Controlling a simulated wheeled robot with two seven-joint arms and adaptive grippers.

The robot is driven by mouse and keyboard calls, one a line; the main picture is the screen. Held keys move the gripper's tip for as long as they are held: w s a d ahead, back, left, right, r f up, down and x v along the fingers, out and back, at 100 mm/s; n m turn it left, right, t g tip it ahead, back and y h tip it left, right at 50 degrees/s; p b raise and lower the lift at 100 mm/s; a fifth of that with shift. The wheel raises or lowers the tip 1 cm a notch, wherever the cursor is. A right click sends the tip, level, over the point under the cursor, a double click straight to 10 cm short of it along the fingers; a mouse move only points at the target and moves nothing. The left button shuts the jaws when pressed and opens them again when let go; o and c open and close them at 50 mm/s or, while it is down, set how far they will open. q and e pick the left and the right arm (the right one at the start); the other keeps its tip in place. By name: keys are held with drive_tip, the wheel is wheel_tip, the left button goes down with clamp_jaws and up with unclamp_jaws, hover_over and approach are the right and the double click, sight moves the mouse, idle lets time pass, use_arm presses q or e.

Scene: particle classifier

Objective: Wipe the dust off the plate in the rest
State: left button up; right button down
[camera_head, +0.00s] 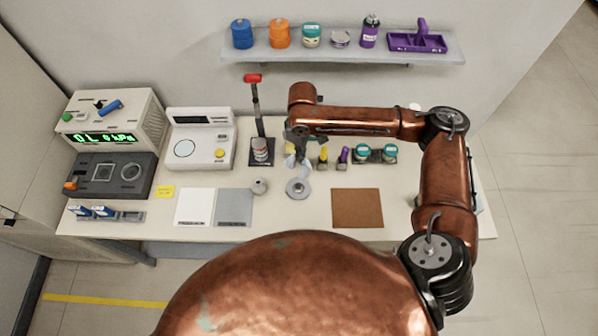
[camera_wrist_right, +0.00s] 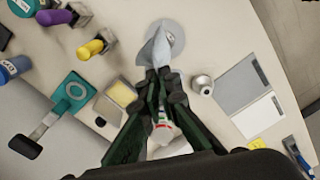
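A round grey piece (camera_head: 298,188), which looks like the plate in its rest, sits on the table in front of my right gripper. In the wrist view it (camera_wrist_right: 174,32) shows partly behind a pale blue-grey wipe. I cannot tell plate from rest, or see dust. My right gripper (camera_head: 299,157) is shut on the pale wipe (camera_wrist_right: 156,48), which hangs from the fingertips toward the round piece. I cannot tell whether the wipe touches it. My left gripper is not in view.
A small grey knob-like piece (camera_head: 259,186) stands left of the plate, beside grey (camera_head: 234,207) and white (camera_head: 195,206) sheets. A brown mat (camera_head: 357,208) lies to the right.

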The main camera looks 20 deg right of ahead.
use_arm(q)
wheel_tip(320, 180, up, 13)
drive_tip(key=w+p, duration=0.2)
drive_tip(key=p, duration=0.9)
drive_tip(key=shift+p, duration=0.3)
use_arm(e)
drive_tip(key=s+a+f+n, duration=0.2)
drive_tip(key=f+n, duration=0.6)
drive_tip(key=n, duration=1)
drive_tip(key=shift+s+f, duration=0.25)
drive_tip(key=shift+s, duration=0.65)
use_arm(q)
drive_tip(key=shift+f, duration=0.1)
use_arm(e)
drive_tip(key=c, duration=2.7)
unclamp_jaws()
drive_tip(key=shift+o, duration=0.9)
drive_tip(key=o, duration=1.4)
drive_tip(key=shift+c, duration=0.2)
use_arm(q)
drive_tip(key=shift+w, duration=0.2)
